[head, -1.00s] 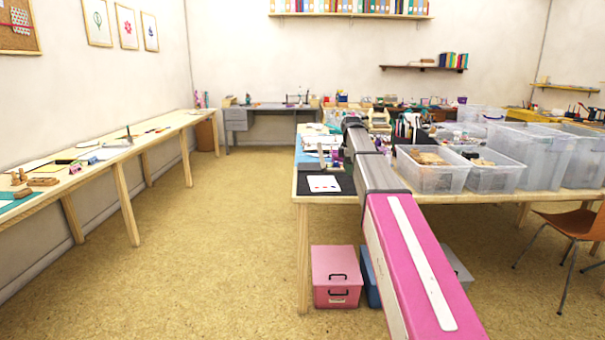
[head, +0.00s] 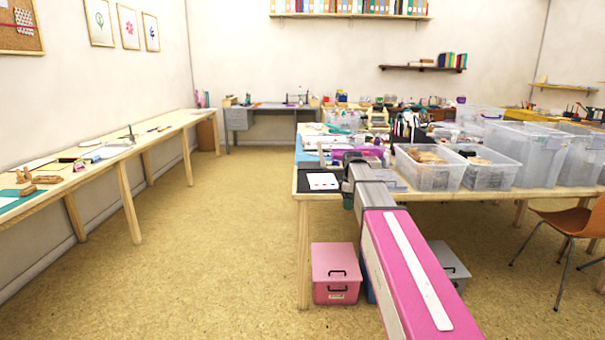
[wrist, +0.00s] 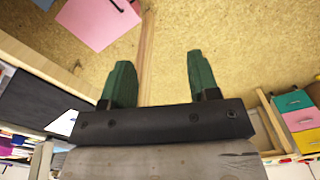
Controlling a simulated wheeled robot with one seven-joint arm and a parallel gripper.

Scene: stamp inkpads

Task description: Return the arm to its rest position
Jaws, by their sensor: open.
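My gripper (wrist: 157,82) shows in the wrist view with its two green fingers wide apart and nothing between them. Behind the fingers are the cork-coloured floor and a wooden table leg. In the head view my pink and grey arm reaches forward to the front edge of the table (head: 450,199). A white card with coloured dots (head: 323,181) lies on a dark mat just left of my arm's end.
Clear plastic bins (head: 429,167) stand on the table right of my arm. A pink box (head: 336,273) sits on the floor under the table, and it also shows in the wrist view (wrist: 98,22). An orange chair (head: 575,222) stands at the right. The floor at the left is free.

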